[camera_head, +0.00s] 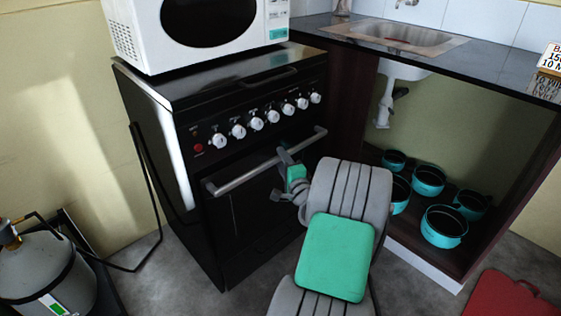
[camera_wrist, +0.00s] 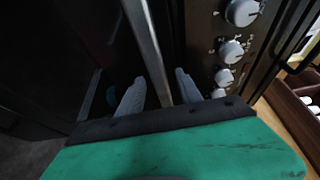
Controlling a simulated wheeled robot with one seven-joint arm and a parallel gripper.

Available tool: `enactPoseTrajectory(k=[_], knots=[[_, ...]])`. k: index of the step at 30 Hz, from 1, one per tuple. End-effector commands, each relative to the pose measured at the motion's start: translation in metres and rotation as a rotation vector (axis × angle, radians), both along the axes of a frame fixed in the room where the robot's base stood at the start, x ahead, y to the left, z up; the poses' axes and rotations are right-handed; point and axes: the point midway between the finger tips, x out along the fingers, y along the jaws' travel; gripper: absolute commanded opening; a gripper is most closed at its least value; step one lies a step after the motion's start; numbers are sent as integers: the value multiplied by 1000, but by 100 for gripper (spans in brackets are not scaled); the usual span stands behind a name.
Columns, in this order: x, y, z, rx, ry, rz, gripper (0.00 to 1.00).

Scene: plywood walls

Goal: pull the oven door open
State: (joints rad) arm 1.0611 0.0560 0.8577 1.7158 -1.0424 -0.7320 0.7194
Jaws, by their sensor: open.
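The black oven (camera_head: 215,190) stands against the wall with its door (camera_head: 250,225) shut. A silver bar handle (camera_head: 240,178) runs across the top of the door, below the row of knobs. My gripper (camera_head: 279,174) is at the handle, right of its middle. One finger shows above the bar and the other below it. In the wrist view, my gripper (camera_wrist: 160,78) has its two pale fingers apart, and the handle bar (camera_wrist: 148,40) passes between them. I cannot tell whether either finger touches the bar.
A white microwave (camera_head: 140,45) sits on the oven. A gas cylinder (camera_head: 45,275) stands at left, with a hose running towards the oven. An open cabinet on the right holds several teal pots (camera_head: 443,222). A red object (camera_head: 505,298) lies on the floor at lower right.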

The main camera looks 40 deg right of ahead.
Motion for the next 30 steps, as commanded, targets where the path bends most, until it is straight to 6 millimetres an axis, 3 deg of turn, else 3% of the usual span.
enactPoseTrajectory(k=[3,10,25,30], knots=[[10,-3,0,0,0,1,42],[10,-5,0,0,0,-1,42],[10,-5,0,-1,1,-1,2],[10,-5,0,-1,1,-1,0]])
